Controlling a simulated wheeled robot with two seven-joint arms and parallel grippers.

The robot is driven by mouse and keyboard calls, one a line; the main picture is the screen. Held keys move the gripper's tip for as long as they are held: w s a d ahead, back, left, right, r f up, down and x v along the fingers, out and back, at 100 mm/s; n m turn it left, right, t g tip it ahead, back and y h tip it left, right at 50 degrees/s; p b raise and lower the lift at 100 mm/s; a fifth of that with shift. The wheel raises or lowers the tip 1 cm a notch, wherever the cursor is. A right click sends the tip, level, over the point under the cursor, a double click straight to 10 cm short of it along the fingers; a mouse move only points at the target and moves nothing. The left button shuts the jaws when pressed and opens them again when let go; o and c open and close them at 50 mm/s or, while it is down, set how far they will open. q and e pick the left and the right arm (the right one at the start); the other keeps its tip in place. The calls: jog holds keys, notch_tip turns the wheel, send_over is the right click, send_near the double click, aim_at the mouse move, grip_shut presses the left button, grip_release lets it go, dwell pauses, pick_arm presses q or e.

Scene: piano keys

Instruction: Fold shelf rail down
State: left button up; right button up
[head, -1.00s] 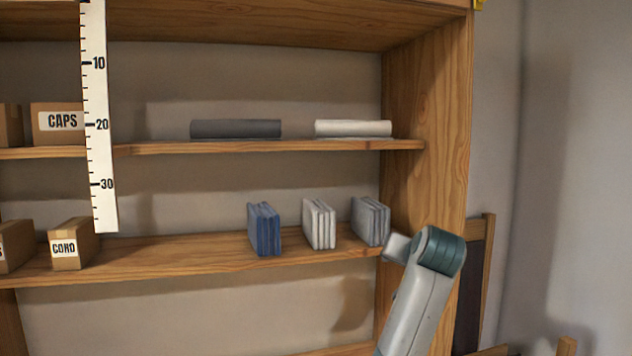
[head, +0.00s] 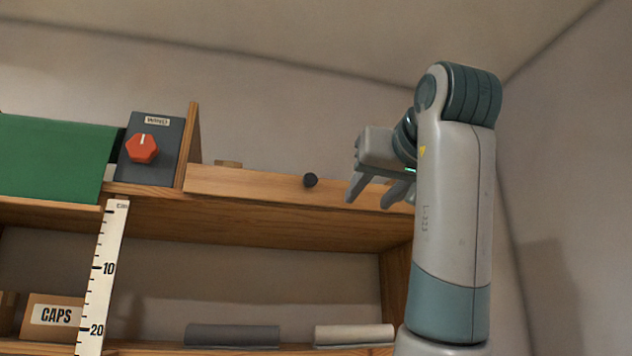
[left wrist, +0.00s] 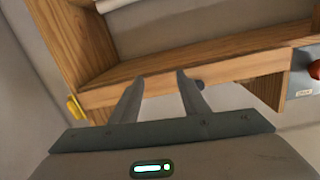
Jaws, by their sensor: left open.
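The shelf rail (head: 250,190) is a long wooden board along the front of the top shelf, and it stands upright. A black round knob (head: 310,180) sits on it. My left gripper (head: 370,200) is open and empty, in front of the rail to the right of the knob. It hides the rail's right end in the head view. In the left wrist view, the rail (left wrist: 235,68) passes beyond the open fingers (left wrist: 160,77). The dark knob (left wrist: 198,85) shows partly behind one finger there. I cannot tell whether the fingers touch the rail. My right gripper is not in view.
A dark box with a red dial (head: 142,148) and a green cloth or panel (head: 50,160) are left of the rail. A white ruler (head: 102,275) hangs in front. Lower shelves hold a CAPS box (head: 52,315) and rolls (head: 232,334). A yellow part (left wrist: 73,106) is on the shelf's side.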

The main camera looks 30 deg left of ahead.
pick_arm(q)
jog(key=s+d+r+n+y, duration=0.1)
jog(key=s+r, duration=0.6)
jog(key=s, duration=0.3)
jog(key=shift+n, duration=0.4)
jog(key=shift+a+r, duration=0.1)
jog(key=p, duration=0.8)
send_near(312, 177)
jog(key=x, duration=0.6)
jog(key=shift+w+a+r, duration=0.1)
jog(key=shift+w+a, duration=0.05)
jog(key=shift+a, duration=0.1)
jog(key=shift+p+x, duration=0.3)
jog(key=shift+x, duration=0.45)
